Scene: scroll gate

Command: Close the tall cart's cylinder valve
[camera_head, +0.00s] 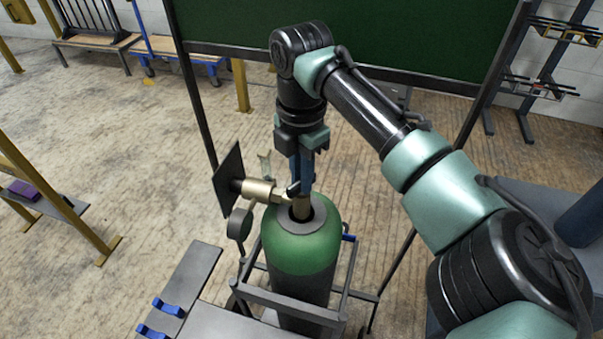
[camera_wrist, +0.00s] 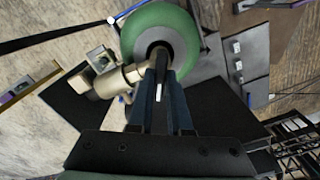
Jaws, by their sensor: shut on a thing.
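The gas cylinder (camera_head: 290,245) has a green shoulder and a dark body and stands upright in a grey cart frame (camera_head: 285,303). Its valve (camera_head: 301,209) rises from the collar on top, with a brass fitting (camera_head: 258,190) reaching left. My gripper (camera_head: 301,188) comes down from above, with its blue fingers shut on the valve top. In the wrist view the two fingers (camera_wrist: 160,88) close around a dark piece above the cylinder (camera_wrist: 162,32). The fingers hide most of the gripped part, so its turn angle cannot be told.
A dark square plate (camera_head: 228,180) and a round gauge (camera_head: 240,223) sit at the left end of the fitting. A grey bench with blue clips (camera_head: 168,307) stands at front left. A green board (camera_head: 350,40) stands behind. Open floor (camera_head: 150,170) lies left.

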